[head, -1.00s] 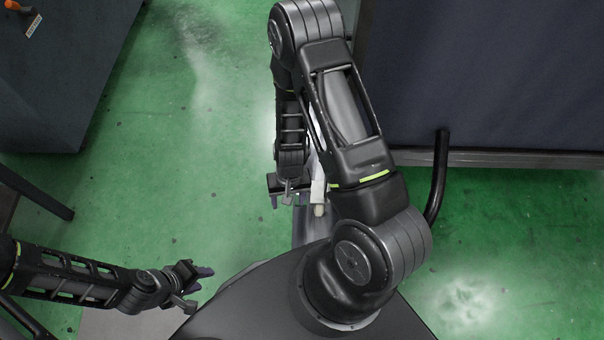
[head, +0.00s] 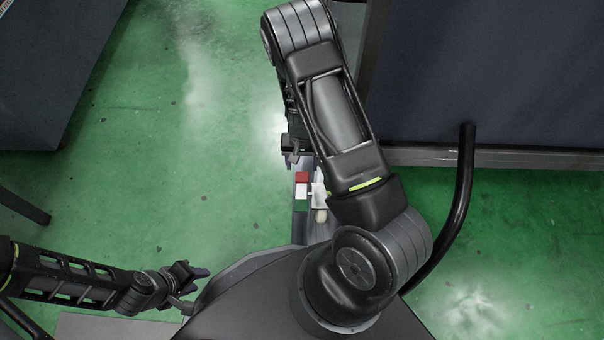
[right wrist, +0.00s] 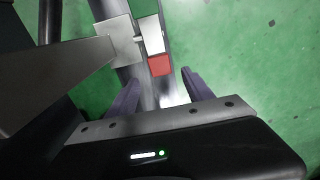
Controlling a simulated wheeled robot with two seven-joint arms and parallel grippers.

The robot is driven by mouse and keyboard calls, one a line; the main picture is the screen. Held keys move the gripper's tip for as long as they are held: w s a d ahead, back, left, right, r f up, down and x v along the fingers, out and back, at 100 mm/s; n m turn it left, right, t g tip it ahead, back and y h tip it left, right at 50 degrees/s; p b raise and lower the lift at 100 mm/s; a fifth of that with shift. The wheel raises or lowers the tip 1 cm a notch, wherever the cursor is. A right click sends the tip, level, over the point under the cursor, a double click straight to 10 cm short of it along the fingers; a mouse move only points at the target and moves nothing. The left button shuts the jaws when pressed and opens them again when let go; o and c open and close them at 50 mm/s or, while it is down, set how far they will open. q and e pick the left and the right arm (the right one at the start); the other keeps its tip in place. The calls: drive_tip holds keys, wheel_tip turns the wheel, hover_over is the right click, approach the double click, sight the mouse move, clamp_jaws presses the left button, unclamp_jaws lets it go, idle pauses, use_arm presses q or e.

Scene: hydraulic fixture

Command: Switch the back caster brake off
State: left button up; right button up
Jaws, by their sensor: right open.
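The caster brake shows below my right gripper in the head view as a small part with a red end (head: 302,177), a white middle (head: 302,191) and a green end (head: 301,205). It sits on a grey bar. In the right wrist view the red pad (right wrist: 160,65) lies just ahead of the open fingers, with the white lever (right wrist: 152,38) and green pad (right wrist: 145,8) beyond. My right gripper (right wrist: 160,88) is open, empty and apart from the red pad. In the head view its fingers are mostly hidden. My left gripper (head: 197,276) is at the lower left, away from the brake; its opening is unclear.
A dark-panelled unit (head: 490,70) stands at the upper right, with a black curved tube (head: 464,190) beside it. A dark cabinet (head: 50,70) is at the upper left. Green floor (head: 180,170) lies open between them.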

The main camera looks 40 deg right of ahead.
sight(302, 176)
wheel_tip(302, 176, down, 7)
drive_tip(key=b, duration=0.3)
drive_tip(key=shift+f, duration=0.1)
clamp_jaws()
idle(0.5)
idle(0.4)
